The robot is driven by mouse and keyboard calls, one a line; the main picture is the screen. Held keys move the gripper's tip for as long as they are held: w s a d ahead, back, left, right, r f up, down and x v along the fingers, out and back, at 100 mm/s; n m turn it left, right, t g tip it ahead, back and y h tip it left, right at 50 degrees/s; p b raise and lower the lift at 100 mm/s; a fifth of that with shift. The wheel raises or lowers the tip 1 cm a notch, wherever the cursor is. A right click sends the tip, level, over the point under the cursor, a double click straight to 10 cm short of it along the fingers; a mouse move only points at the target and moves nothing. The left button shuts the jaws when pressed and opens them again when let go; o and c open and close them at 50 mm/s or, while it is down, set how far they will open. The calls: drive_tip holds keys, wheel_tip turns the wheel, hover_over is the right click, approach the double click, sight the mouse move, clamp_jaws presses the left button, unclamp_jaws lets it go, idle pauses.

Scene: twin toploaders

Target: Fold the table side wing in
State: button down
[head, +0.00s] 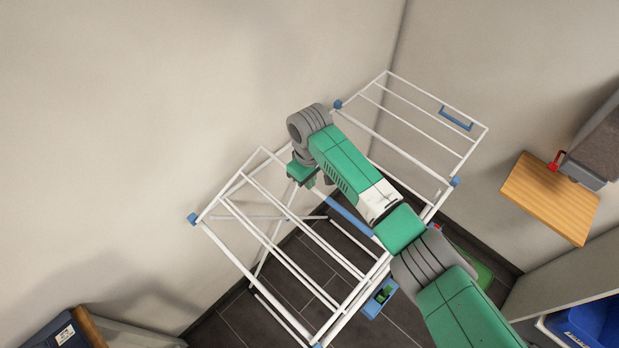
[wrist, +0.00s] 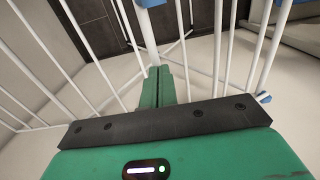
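A white drying rack with blue joints stands on the floor in the head view. Its main frame (head: 238,262) is at the lower left. A side wing (head: 410,111) sticks out at the upper right, with blue hinge pieces and a blue handle (head: 456,119) near its outer bar. My gripper (head: 302,174) is over the rack's main frame, to the left of this wing and apart from it. In the wrist view its green fingers (wrist: 158,86) look shut together, with nothing visible between them. White bars show beyond and on both sides of them. My arm hides part of the rack's middle.
A wooden board (head: 550,198) with a red clamp (head: 557,160) is at the right, close to the wing. A blue basket (head: 592,325) is at the lower right. Walls stand close behind the rack. Dark floor tiles (head: 237,325) show below it.

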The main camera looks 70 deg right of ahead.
drive_tip(key=shift+d+f+b, duration=0.7)
drive_tip(key=shift+f+b, duration=2.55)
drive_tip(key=shift+f, duration=1.7)
wheel_tip(320, 180, up, 10)
drive_tip(key=p, duration=1)
drive_tip(key=shift+s, duration=0.3)
